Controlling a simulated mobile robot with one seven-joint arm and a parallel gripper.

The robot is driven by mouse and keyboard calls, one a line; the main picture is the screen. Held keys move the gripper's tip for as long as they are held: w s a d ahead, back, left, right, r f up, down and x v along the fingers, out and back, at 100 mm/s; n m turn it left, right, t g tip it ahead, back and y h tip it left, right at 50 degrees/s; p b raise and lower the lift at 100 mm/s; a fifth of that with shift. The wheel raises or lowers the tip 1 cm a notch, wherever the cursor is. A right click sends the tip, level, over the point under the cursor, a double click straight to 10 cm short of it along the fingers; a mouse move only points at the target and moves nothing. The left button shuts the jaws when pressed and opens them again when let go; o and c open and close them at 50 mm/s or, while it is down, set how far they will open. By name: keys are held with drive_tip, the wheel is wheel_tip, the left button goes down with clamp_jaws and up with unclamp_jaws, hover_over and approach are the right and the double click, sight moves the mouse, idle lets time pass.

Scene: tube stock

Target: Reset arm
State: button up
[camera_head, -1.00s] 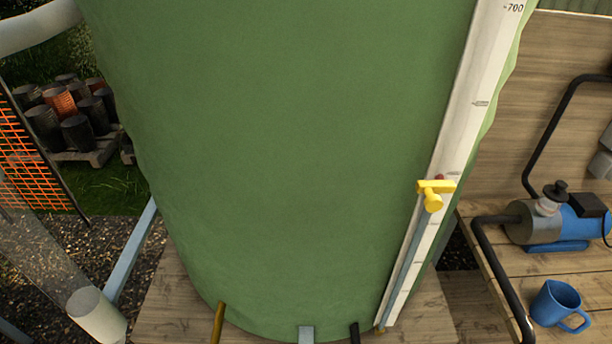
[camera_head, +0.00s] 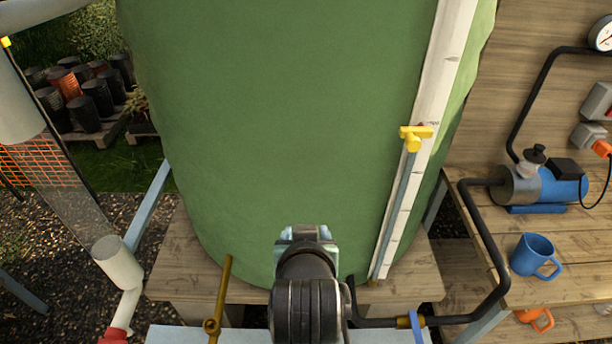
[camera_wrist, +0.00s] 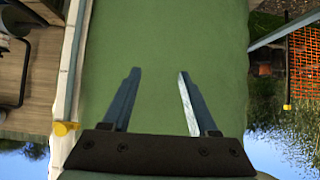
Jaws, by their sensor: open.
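My gripper (camera_wrist: 155,95) shows in the wrist view with its two fingers apart and nothing between them. The green tank (camera_wrist: 160,40) lies in front of the fingers. In the head view, my arm rises at the bottom centre, in front of the lower part of the green tank (camera_head: 285,130). Its fingertips are hidden or too small to tell there. The arm's end looks apart from the yellow valve (camera_head: 415,137) on the white scale strip (camera_head: 446,60).
A wooden shelf at right holds a blue pump (camera_head: 545,187) and a blue mug (camera_head: 535,255). An orange mug (camera_head: 535,318) sits lower. A black pipe (camera_head: 500,260) and a brass pipe (camera_head: 222,290) flank my arm. A white pipe (camera_head: 118,262) stands at left.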

wheel_tip(320, 180, up, 27)
drive_tip(key=w+t, duration=0.2)
drive_tip(key=t, duration=0.7)
drive_tip(key=s+r+t, duration=0.3)
drive_tip(key=s+r, duration=0.3)
drive_tip(key=r, duration=0.3)
drive_tip(key=s+r+t, duration=0.4)
drive_tip(key=s+r, duration=0.2)
drive_tip(key=r, duration=0.4)
drive_tip(key=shift+s+r+t, duration=0.15)
drive_tip(key=shift+s+t, duration=0.15)
